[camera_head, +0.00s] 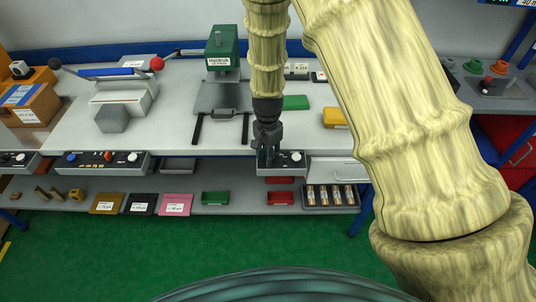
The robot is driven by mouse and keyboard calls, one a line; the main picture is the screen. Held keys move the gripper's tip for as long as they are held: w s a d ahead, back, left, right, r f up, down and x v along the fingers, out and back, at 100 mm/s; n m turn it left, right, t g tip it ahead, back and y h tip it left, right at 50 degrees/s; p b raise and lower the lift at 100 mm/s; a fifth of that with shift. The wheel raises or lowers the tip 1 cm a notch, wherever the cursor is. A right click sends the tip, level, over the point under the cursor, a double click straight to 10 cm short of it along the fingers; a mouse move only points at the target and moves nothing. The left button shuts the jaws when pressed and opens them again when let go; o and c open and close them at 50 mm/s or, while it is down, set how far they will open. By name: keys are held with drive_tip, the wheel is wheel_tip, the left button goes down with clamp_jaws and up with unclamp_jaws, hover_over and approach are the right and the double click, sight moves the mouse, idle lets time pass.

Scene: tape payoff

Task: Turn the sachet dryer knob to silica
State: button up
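My gripper (267,158) points down at the front edge of the bench, over the left part of a small dark control box (283,170). A round white knob (296,157) sits on that box, just right of my fingers. My fingers hide the box's left part; whether they touch anything there, or are open or shut, is too small to tell. Other front panels also have knobs: a long one (105,170) at left and one (22,168) at the far left. No label for the sachet dryer or silica is readable, so I cannot tell which knob is its.
A green-headed machine (222,50) stands behind my gripper. A grey sealer-like device (125,95) is at left, and a yellow box (334,118) at right. The lower shelf (240,196) holds small trays and several cylinders. My arm covers the right side.

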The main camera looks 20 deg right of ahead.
wheel_tip(320, 180, up, 12)
drive_tip(key=shift+f, duration=0.15)
idle(0.4)
idle(0.4)
